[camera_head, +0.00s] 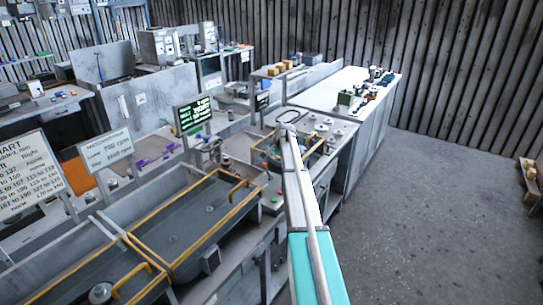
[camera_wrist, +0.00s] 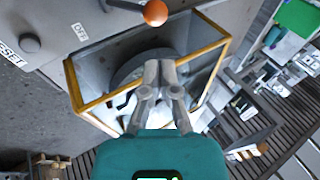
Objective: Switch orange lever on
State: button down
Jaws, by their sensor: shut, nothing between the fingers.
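The orange lever's round knob (camera_wrist: 155,12) shows at the top edge of the wrist view. Its grey stem runs off to the left, and its far end is cut off by the frame edge. An OFF label (camera_wrist: 80,31) is on the grey panel to the left of the knob. My gripper (camera_wrist: 160,66) is shut and empty, with its fingertips below the knob in the picture and apart from it. In the head view my gripper (camera_head: 287,121) is at the far end of my arm, over the grey bench. I cannot make out the lever there.
A yellow-edged guard frame (camera_wrist: 205,50) surrounds a round grey housing (camera_wrist: 128,68) behind my fingers. A dark knob (camera_wrist: 30,43) by a RESET label is at left.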

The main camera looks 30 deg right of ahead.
jog(key=s+d+r+p, duration=0.1)
jog(key=s+r+p, duration=0.2)
jog(key=r+p, duration=0.8)
jog(key=shift+s+r, duration=0.15)
jog(key=shift+r, duration=0.1)
dwell(0.8)
